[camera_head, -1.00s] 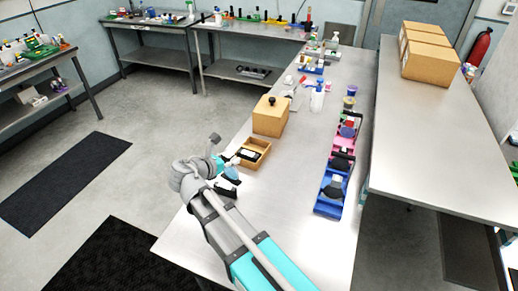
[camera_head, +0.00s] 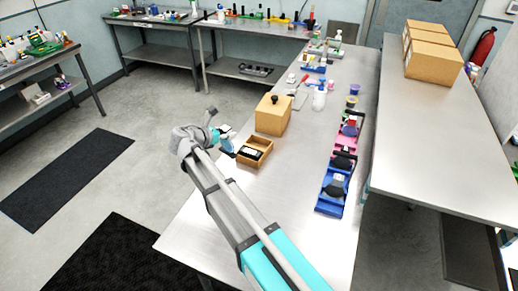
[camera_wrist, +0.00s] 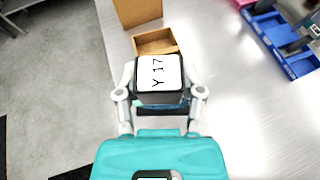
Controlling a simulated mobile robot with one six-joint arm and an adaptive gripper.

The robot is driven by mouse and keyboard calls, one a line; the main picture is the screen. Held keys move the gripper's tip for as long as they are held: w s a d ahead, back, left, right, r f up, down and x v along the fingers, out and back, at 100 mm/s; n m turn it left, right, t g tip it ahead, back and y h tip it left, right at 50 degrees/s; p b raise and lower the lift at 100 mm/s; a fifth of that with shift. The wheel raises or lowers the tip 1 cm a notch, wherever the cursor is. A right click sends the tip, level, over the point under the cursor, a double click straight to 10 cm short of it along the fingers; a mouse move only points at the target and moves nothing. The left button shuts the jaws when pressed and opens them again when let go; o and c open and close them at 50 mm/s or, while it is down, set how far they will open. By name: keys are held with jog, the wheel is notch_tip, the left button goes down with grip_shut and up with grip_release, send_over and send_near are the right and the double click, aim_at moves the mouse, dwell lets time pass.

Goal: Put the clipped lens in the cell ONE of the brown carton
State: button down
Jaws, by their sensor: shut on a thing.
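My gripper (camera_wrist: 159,88) is shut on a black block with a white top label reading "Y 17" (camera_wrist: 158,72). I cannot tell from its face whether it is the clipped lens. In the head view my gripper (camera_head: 228,144) is beside the left side of a small open brown carton (camera_head: 262,141), and the held block is not clear there. A dark item (camera_head: 250,154) shows in the carton's near part. In the wrist view the carton (camera_wrist: 156,34) lies just beyond the held block, which hides its near part. No cell markings are readable.
A tan box with a black knob (camera_head: 272,119) stands just behind the carton. Blue (camera_head: 330,205) and pink (camera_head: 345,140) trays with parts line the table's right side. Bottles and cups stand farther back. The table's middle (camera_head: 290,180) is clear.

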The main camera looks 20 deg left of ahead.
jog(key=w+a, duration=0.3)
jog(key=w, duration=0.7)
jog(key=w+a+r+m+g+h, duration=0.1)
jog(key=w+a, duration=0.3)
jog(key=w, duration=0.6)
jog(key=shift+p, duration=0.45)
jog(key=s+d+f+b, duration=0.1)
jog(key=d+f+b, duration=0.8)
jog(key=d, duration=0.4)
jog(key=shift+s, duration=0.35)
jog(key=shift+d, duration=0.1)
